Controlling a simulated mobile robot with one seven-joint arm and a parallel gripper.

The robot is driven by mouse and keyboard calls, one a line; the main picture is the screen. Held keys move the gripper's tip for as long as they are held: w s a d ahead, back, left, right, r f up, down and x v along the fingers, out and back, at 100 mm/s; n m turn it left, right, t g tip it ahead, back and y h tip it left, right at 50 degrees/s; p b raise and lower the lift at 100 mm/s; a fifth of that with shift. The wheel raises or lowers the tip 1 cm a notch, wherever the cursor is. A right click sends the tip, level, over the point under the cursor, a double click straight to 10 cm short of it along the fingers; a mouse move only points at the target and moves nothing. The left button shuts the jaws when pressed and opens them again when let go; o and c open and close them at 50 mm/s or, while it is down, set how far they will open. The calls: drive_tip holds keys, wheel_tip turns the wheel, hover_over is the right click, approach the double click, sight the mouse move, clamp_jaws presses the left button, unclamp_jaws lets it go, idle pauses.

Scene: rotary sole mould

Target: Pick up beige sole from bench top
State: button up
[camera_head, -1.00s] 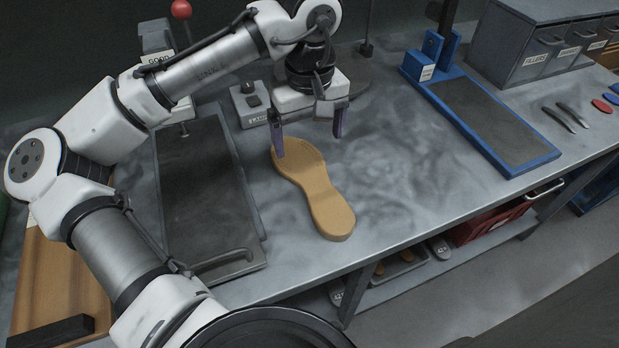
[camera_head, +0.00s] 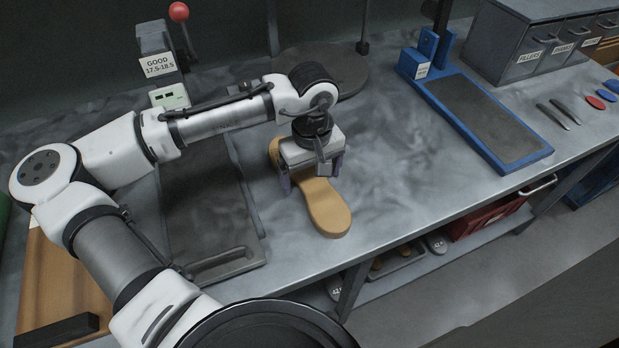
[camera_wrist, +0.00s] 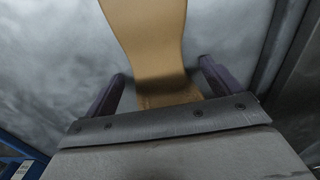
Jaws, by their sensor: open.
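The beige sole (camera_head: 328,212) lies flat on the grey bench top (camera_head: 400,190), its near end toward the bench's front edge. My gripper (camera_head: 311,180) is over the sole's middle part and hides some of it. Its two purple fingers are apart, one on each side of the sole. In the wrist view the sole (camera_wrist: 150,40) runs between the open fingers of my gripper (camera_wrist: 160,85), with bench showing between each finger and the sole. I cannot tell how high the fingertips are above the bench.
A dark grey tray (camera_head: 210,200) lies left of the sole. A blue-framed plate (camera_head: 485,120) lies to the right, with loose tools (camera_head: 558,115) beyond it. A labelled gauge with a red knob (camera_head: 179,12) stands behind. The bench right of the sole is clear.

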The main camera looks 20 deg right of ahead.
drive_tip(key=c, duration=1.2)
drive_tip(key=shift+o, duration=0.2)
drive_tip(key=shift+r, duration=0.2)
